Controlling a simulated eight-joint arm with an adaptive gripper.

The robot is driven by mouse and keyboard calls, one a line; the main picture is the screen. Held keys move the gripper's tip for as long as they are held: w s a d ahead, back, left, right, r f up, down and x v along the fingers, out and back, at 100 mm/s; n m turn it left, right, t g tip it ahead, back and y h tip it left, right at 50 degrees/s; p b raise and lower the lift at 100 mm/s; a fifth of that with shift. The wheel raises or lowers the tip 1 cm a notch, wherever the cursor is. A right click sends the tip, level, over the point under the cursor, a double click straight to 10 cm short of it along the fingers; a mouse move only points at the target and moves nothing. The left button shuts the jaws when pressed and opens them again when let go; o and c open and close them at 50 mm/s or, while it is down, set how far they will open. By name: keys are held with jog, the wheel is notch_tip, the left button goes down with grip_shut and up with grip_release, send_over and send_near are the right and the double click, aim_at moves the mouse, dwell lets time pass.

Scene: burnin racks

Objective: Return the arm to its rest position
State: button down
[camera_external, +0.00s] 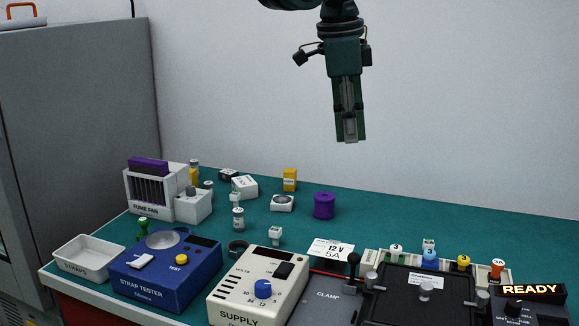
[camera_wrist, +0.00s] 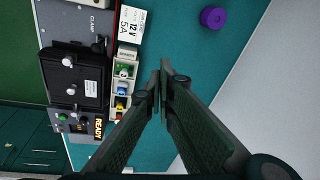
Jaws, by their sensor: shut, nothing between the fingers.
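My gripper (camera_external: 350,138) hangs pointing down, high above the back of the green bench, against the pale wall in the external view. Its fingers are together with nothing between them. In the wrist view my gripper (camera_wrist: 161,92) shows its two dark fingers meeting at the tips, over bare green bench top. It touches nothing. The upper part of my arm is cut off by the top of the external view.
Below stand a blue strap tester (camera_external: 165,272), a white supply (camera_external: 259,288), a black clamp fixture (camera_external: 424,290), a fume fan (camera_external: 150,192) and a purple spool (camera_external: 324,205). A READY sign (camera_external: 530,290) is lit. A grey cabinet (camera_external: 80,130) stands left. The air around my gripper is clear.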

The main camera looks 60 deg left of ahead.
jog(key=s+d+r+n+t, duration=0.1)
jog(key=s+d, duration=0.4)
jog(key=s, duration=0.4)
jog(key=s+d+r+n+t, duration=0.15)
jog(key=s+d, duration=0.35)
jog(key=s, duration=0.5)
jog(key=s+d+r+n+t, duration=0.15)
jog(key=s+d, duration=0.25)
jog(key=s, duration=0.5)
jog(key=s+d+f+n, duration=0.1)
jog(key=s+f, duration=0.1)
jog(key=s, duration=0.3)
jog(key=s+d+f+n+t+b, duration=0.1)
jog(key=s+d+f, duration=0.1)
jog(key=s, duration=0.3)
jog(key=shift+d+f, duration=0.25)
jog(key=shift+f, duration=0.4)
